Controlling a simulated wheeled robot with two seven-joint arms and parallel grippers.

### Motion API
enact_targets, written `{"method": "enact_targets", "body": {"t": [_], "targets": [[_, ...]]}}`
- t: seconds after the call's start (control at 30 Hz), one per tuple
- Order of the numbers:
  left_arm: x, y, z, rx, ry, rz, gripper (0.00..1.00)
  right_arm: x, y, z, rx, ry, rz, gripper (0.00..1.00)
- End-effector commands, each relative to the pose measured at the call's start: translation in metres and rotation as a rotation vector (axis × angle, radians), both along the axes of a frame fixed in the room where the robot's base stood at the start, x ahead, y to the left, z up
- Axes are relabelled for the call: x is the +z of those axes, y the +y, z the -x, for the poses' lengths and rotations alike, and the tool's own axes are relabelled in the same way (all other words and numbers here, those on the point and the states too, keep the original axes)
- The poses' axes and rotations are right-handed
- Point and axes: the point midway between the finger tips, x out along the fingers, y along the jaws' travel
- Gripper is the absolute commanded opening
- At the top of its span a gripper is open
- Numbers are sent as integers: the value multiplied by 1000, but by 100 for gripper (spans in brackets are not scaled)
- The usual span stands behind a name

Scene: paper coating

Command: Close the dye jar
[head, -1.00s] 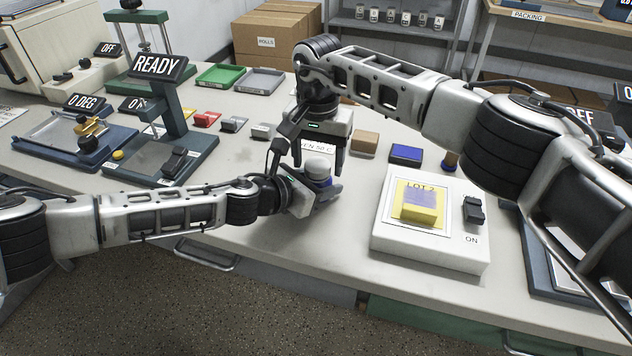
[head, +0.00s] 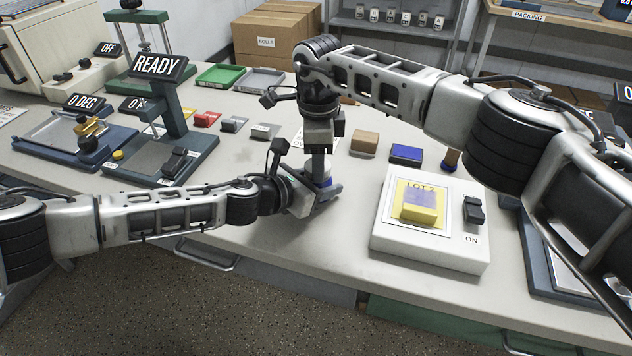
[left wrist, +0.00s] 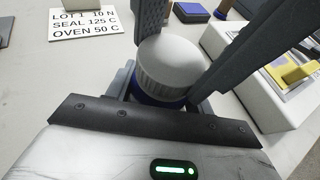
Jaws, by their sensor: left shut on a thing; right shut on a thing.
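The dye jar has a blue body (left wrist: 158,99) and a white ribbed lid (left wrist: 170,65) on top, seen large in the left wrist view. I cannot tell how tight the lid is. In the head view the jar (head: 325,183) stands upright near the bench's front edge, mostly covered by my grippers. My left gripper (head: 324,193) is shut around the blue body from the left, low at the bench. My right gripper (head: 319,172) points down from above and is shut on the lid; its dark fingers flank the lid in the left wrist view (left wrist: 188,48).
A white light box (head: 455,251) with a yellow block (head: 419,215) stands right of the jar. A blue pad (head: 406,153) and a brown block (head: 365,142) lie behind it. A READY-sign device (head: 160,160) is at left. Bare bench lies between it and the jar.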

Motion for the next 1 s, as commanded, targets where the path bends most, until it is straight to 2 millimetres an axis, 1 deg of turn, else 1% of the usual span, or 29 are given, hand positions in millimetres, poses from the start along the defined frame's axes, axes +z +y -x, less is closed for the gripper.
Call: {"method": "enact_targets", "body": {"t": [0.03, 0.13, 0.23, 0.47, 0.5, 0.53, 0.57, 0.87, 1.0], "targets": [[0, 0, 0, 1, 0, -1, 0, 0, 0, 0, -65, 0, -1, 16], [0, 0, 0, 1, 0, -1, 0, 0, 0, 0, -148, 1, -1, 16], [0, 0, 0, 1, 0, -1, 0, 0, 0, 0, -174, 1, -1, 16], [0, 0, 0, 1, 0, -1, 0, 0, 0, 0, -172, 1, -1, 16], [0, 0, 0, 1, 0, -1, 0, 0, 0, 0, -172, 1, -1, 55], [0, 0, 0, 1, 0, -1, 0, 0, 0, 0, -171, 1, -1, 63], [0, 0, 0, 1, 0, -1, 0, 0, 0, 0, -171, 1, -1, 66], [0, 1, -1, 5, 0, -1, 0, 1, 2, 2, -166, 5, -3, 66], [-1, 2, -2, 7, 0, -3, 0, 13, 3, 2, -164, 4, -6, 66]]}}
